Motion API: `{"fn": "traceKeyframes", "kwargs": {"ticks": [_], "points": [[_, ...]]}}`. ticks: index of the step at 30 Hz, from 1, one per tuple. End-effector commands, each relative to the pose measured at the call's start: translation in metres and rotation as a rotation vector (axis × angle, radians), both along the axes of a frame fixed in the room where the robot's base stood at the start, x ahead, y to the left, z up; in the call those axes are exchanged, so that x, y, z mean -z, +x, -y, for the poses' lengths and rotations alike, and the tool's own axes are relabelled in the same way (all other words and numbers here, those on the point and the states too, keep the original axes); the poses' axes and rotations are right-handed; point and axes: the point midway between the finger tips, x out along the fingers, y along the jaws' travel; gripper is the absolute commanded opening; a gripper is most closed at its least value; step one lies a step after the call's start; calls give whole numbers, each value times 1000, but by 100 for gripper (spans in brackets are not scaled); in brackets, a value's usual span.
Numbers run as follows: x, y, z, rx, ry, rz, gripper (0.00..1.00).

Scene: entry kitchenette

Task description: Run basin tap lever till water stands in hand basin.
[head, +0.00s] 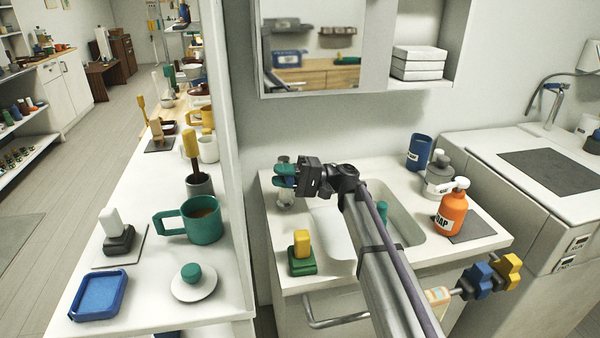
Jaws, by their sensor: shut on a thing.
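The hand basin (407,224) is set into the white counter right of centre. My arm crosses over it and hides much of its inside, so I cannot tell whether water stands in it. A small teal thing shows inside the basin beside my arm. My gripper (288,175) is at the counter's back left corner, shut on a teal piece that appears to be the basin tap lever (284,169). A grey, metallic tap body (286,198) shows just below it. The fingers partly cover the lever, and its exact angle is unclear.
A green block with a yellow handle (301,254) stands front left. A mirror cabinet (311,45) hangs behind. A partition separates the left counter with a teal mug (203,222).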

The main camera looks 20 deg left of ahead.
Motion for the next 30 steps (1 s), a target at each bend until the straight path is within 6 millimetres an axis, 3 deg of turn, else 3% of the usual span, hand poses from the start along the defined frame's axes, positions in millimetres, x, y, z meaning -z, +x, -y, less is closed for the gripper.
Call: {"fn": "traceKeyframes", "kwargs": {"ticks": [13, 14, 21, 30], "points": [[0, -3, -3, -18, 0, 0, 0], [0, -3, -3, -18, 0, 0, 27], [0, -3, -3, -17, 0, -1, 50], [2, 1, 1, -16, 0, 0, 50]]}}
